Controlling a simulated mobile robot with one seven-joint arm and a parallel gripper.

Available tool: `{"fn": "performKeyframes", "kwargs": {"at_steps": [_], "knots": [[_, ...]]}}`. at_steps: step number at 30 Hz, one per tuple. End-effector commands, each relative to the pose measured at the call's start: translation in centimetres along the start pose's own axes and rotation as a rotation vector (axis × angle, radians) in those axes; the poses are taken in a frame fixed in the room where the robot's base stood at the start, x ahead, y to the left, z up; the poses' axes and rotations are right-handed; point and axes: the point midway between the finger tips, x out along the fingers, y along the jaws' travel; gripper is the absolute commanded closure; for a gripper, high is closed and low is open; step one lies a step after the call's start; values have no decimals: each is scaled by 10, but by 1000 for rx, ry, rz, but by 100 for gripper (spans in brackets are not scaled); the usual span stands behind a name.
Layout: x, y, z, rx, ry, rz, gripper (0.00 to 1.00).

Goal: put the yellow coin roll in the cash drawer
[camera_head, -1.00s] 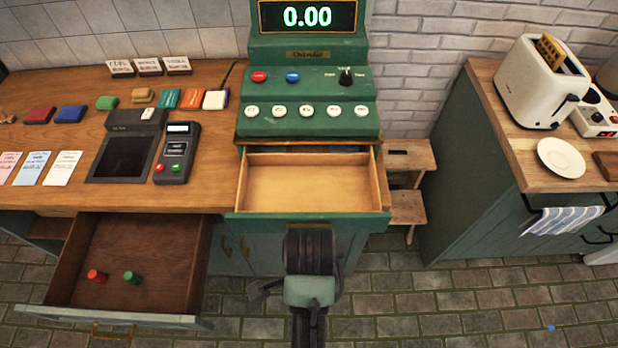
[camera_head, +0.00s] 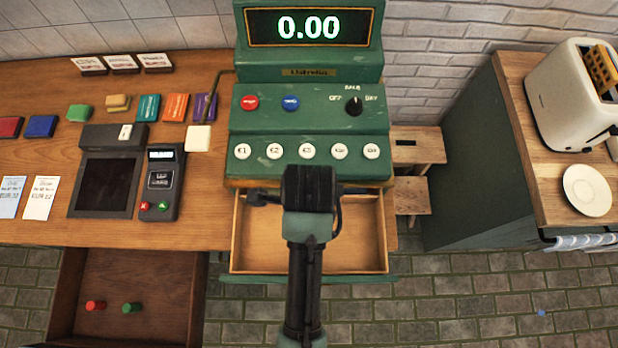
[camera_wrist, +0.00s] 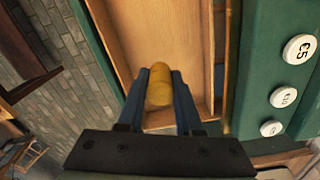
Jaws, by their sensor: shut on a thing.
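The yellow coin roll (camera_wrist: 159,85) is held between the two fingers of my gripper (camera_wrist: 161,84) in the wrist view. The open wooden cash drawer (camera_wrist: 140,40) lies beyond the roll in that view. In the head view the cash drawer (camera_head: 262,248) is pulled out below the green cash register (camera_head: 305,120). My gripper (camera_head: 268,197) is over the drawer there, near its back left part. My arm hides the drawer's middle, and the roll cannot be seen in the head view.
An open lower drawer (camera_head: 140,275) at left holds a red roll (camera_head: 96,305) and a green roll (camera_head: 131,308). A card terminal (camera_head: 162,185) stands on the counter. A wooden step stool (camera_head: 417,148) and a toaster counter (camera_head: 530,150) are at right.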

Motion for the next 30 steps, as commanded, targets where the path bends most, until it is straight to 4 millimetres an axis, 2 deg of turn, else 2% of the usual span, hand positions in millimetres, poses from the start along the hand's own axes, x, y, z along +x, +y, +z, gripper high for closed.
{"fn": "performKeyframes", "kwargs": {"at_steps": [3,9,22,30], "knots": [[6,0,0,0,0,2,100],[41,1,0,0,1,5,100],[92,1,0,-1,1,3,100],[100,0,0,-1,-1,-2,100]]}}
